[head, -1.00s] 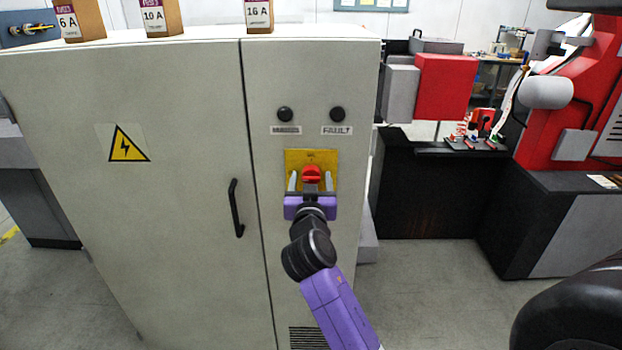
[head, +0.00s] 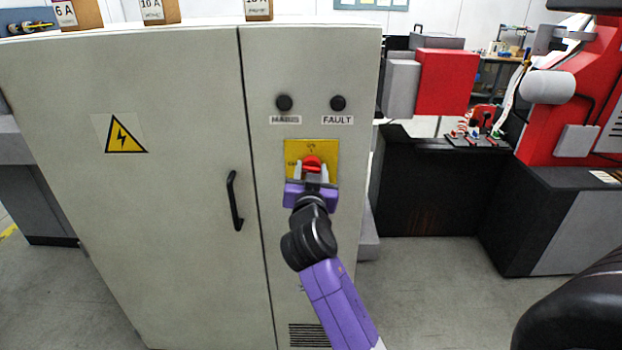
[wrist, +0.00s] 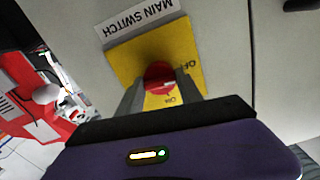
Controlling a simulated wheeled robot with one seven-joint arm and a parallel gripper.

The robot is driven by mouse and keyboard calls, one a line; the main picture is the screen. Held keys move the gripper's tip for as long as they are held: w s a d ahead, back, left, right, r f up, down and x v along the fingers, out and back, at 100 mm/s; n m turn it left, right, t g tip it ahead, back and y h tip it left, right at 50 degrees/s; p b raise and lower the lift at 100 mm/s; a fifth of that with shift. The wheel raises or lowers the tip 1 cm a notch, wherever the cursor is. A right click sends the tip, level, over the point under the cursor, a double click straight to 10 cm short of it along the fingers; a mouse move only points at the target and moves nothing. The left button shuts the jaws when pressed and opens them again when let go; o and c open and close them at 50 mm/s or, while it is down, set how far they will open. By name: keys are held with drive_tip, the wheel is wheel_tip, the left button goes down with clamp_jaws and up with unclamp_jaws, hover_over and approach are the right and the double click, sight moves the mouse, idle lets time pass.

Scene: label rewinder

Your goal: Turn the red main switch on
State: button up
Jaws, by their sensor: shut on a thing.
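The red main switch (head: 313,163) is a round knob on a yellow plate (head: 326,148) on the right door of the grey cabinet. In the wrist view the red knob (wrist: 159,77) sits between the two grey fingers, with OFF and ON lettering on the yellow plate (wrist: 147,50) and a MAIN SWITCH label (wrist: 138,20) beside it. My gripper (head: 312,172) is shut on the red knob, one finger on each side. The purple gripper body hides the lower part of the plate in the head view. The knob's exact pointing direction is hard to tell.
Two dark round lamps, one labelled FAULT (head: 337,103), sit above the switch. A black door handle (head: 234,200) is to the left. Boxes (head: 159,11) stand on the cabinet top. A red and black machine (head: 560,125) stands at the right, with open floor between.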

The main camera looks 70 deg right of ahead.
drive_tip(key=m+b, duration=0.8)
drive_tip(key=b, duration=0.2)
drive_tip(key=m+b, duration=0.8)
drive_tip(key=b, duration=0.1)
drive_tip(key=shift+s+f+b, duration=0.1)
drive_tip(key=shift+f+b, duration=0.1)
drive_tip(key=shift+b, duration=0.15)
drive_tip(key=shift+m, duration=0.3)
drive_tip(key=o, duration=1.4)
drive_tip(key=shift+r, duration=0.1)
drive_tip(key=shift+c, duration=0.2)
drive_tip(key=v, duration=0.7)
drive_tip(key=shift+s+a, duration=0.15)
drive_tip(key=shift+a, duration=0.15)
